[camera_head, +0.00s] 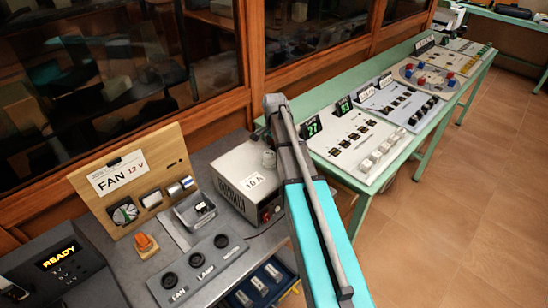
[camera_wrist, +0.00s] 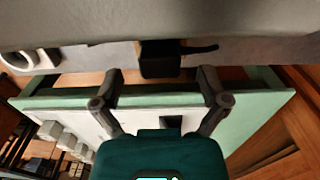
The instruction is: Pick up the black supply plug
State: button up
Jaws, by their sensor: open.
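My gripper (camera_wrist: 161,76) is open in the wrist view, its two dark fingers spread wide apart. A black block with a thin black cable (camera_wrist: 160,61) shows just beyond the fingertips, between them in the picture; it looks like the black supply plug. It hangs at the edge of a grey surface (camera_wrist: 80,58). I cannot tell how far it is from the fingers; nothing is seen gripped. In the head view my arm crosses the middle, and I cannot clearly make out the fingers or this block there. A small dark item (camera_head: 203,207) lies in a grey tray (camera_head: 184,217).
A grey supply box labelled 1.0 A (camera_head: 238,165) stands left of my arm. A wooden FAN board (camera_head: 105,208) and a three-socket panel (camera_head: 178,268) are further left. A green table with panels (camera_head: 372,180) runs to the right. Tiled floor (camera_head: 470,215) is clear.

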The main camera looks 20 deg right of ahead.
jog(key=shift+f+b, duration=0.6)
jog(key=shift+f, duration=0.3)
jog(key=c, duration=1.2)
jog(key=shift+r, duration=0.25)
jog(key=shift+c, duration=0.2)
notch_tip(320, 180, up, 2)
jog(key=p, duration=0.2)
jog(key=shift+p, duration=0.3)
jog(key=s+d+r+p, duration=0.1)
jog(key=s+r+p, duration=0.9)
jog(key=s, duration=0.4)
jog(key=shift+d+r, duration=0.25)
jog(key=shift+r, duration=0.05)
